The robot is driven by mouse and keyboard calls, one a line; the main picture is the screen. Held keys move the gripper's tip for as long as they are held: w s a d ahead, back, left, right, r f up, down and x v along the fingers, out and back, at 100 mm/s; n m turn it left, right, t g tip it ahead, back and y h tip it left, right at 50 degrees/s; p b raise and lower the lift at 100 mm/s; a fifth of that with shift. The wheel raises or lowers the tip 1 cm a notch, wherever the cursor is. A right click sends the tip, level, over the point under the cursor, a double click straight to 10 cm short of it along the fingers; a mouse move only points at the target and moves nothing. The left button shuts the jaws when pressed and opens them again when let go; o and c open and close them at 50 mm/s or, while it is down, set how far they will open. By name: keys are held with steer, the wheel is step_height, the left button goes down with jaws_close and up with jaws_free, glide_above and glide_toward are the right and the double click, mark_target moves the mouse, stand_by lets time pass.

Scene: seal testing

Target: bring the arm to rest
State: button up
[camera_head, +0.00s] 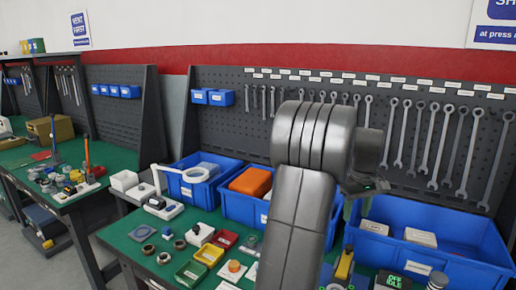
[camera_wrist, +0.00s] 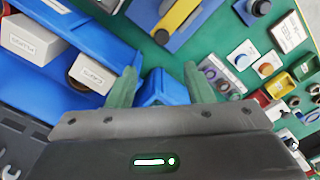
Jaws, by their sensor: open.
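My arm rises in the middle of the camera_head view, bent at a thick grey joint. My gripper (camera_wrist: 160,84) shows in the wrist view with its two green fingers apart and nothing held between them. A blue object lies beyond the gap between the fingers. In the camera_head view the gripper is partly hidden behind my arm, above the left end of the right blue bin (camera_head: 462,262).
The green bench (camera_head: 128,240) carries small trays and parts. The middle blue bin (camera_head: 237,207) holds an orange item (camera_head: 251,181). A pegboard (camera_head: 240,115) with hanging wrenches stands behind. White boxes (camera_wrist: 32,38) lie in a blue bin.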

mark_target(349, 247)
step_height(349, 247, down, 12)
steer(key=shift+p, duration=0.55)
steer(key=shift+s+a+r, duration=0.15)
steer(key=shift+s+a, duration=0.2)
steer(key=shift+s, duration=0.15)
steer(key=shift+w+d, duration=0.1)
steer(key=shift+w, duration=0.05)
